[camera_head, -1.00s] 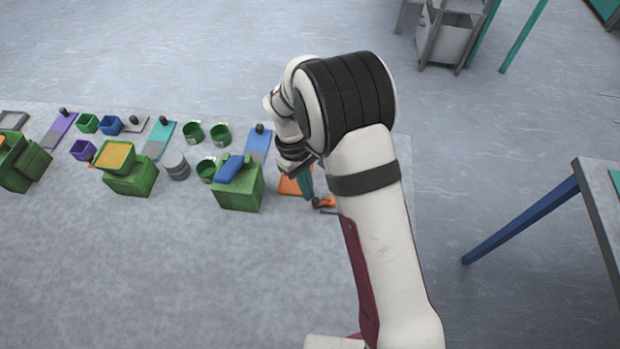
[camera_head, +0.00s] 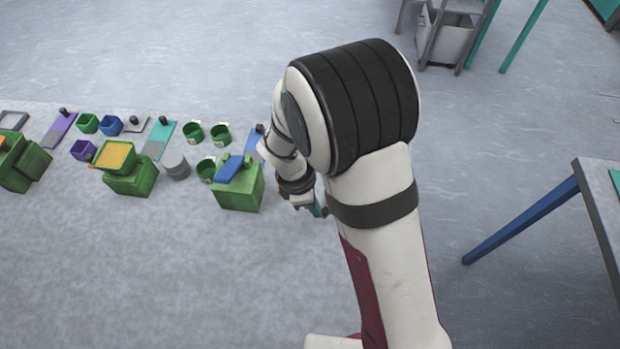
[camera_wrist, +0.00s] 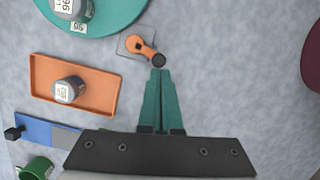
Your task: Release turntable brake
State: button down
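The teal turntable (camera_wrist: 118,22) shows at the top left of the wrist view, with a labelled grey jar (camera_wrist: 68,8) on it. Beside it, a small grey plate (camera_wrist: 128,48) carries the orange brake lever (camera_wrist: 142,47), which has a black knob (camera_wrist: 158,61) at its lower right end. My gripper (camera_wrist: 159,73) has teal fingers that look shut and empty. Their tips are right by the knob; I cannot tell if they touch it. In the head view, my arm hides the turntable and lever, and only a bit of teal finger (camera_head: 319,207) shows.
An orange tray (camera_wrist: 36,78) with a grey jar (camera_wrist: 68,90) lies left of the fingers. A blue board (camera_wrist: 42,131) and a green cup (camera_wrist: 36,168) are at lower left. In the head view, green blocks (camera_head: 238,196) and cups stand left of my arm.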

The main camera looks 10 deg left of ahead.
jog(key=shift+d, duration=0.1)
jog(key=shift+w+d, duration=0.25)
jog(key=shift+w, duration=0.5)
jog(key=a, duration=0.1)
jog(key=s+a, duration=0.1)
jog(key=a, duration=0.1)
jog(key=shift+a, duration=0.15)
jog(key=v, duration=1)
jog(key=shift+a, duration=0.25)
jog(key=shift+s, duration=0.15)
